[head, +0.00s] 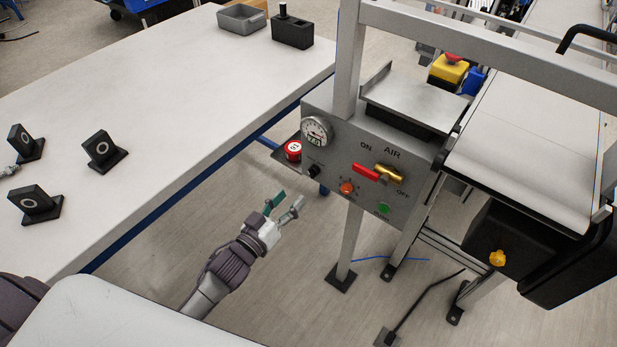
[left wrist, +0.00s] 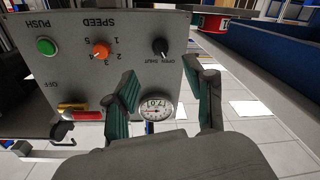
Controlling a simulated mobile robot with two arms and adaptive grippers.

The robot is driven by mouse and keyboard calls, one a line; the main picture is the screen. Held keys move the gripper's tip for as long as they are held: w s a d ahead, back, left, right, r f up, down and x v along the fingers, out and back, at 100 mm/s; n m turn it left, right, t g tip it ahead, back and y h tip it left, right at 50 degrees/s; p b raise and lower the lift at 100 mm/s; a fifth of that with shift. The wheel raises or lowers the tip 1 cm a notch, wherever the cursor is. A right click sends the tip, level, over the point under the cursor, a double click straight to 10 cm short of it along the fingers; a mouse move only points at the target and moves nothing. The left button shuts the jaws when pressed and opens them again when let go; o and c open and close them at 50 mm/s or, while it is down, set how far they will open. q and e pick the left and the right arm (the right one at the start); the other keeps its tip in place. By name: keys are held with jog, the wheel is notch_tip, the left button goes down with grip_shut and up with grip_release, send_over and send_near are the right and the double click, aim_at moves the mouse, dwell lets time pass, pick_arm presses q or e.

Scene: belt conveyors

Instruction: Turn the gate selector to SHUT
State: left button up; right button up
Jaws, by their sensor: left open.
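The gate selector is a small black knob (head: 314,171) at the lower left of the grey control panel (head: 330,187). In the left wrist view, where the panel appears upside down, the knob (left wrist: 160,47) sits beside the OPEN and SHUT lettering. Its pointer is too small to read surely. My left gripper (head: 286,203) is open and empty, below and left of the panel in the head view. In the left wrist view its two green-padded fingers (left wrist: 168,84) are spread, with the knob beyond the gap and not touched. My right gripper is not in view.
Near the selector are a round gauge (head: 316,131), a red round item (head: 293,150), an orange speed knob (head: 347,188), a green button (head: 384,208) and a red-handled air valve (head: 366,172). A white table (head: 190,110) lies left; a conveyor (head: 530,140) stands right.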

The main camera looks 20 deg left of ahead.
aim_at(311, 176)
pick_arm(q)
jog(key=x, duration=0.9)
jog(key=shift+w+d+f, duration=0.1)
jog(key=shift+w+f, duration=0.05)
jog(key=shift+w, duration=0.05)
grip_shut()
